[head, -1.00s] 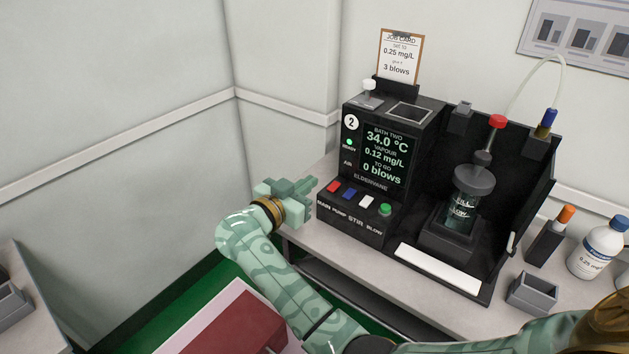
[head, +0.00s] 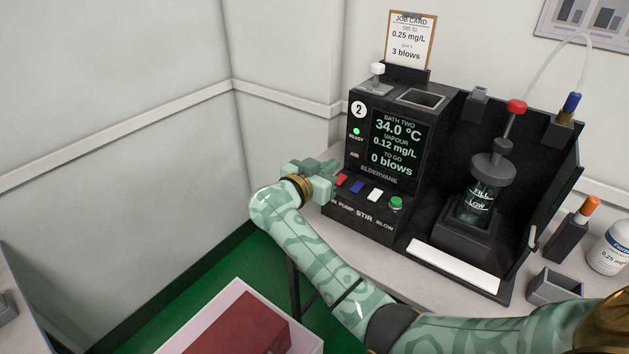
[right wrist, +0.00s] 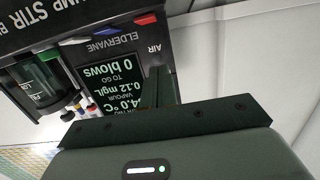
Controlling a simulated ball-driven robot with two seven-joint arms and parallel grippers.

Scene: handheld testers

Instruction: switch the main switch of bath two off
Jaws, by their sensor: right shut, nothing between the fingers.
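My left gripper is not in view.
Blue (head: 357,187), white (head: 376,195) and green (head: 396,203) controls sit right of the red one. A lidded jar (head: 481,205) stands in the right bay. A grey holder (head: 556,287) and a bottle (head: 611,247) are farther right.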

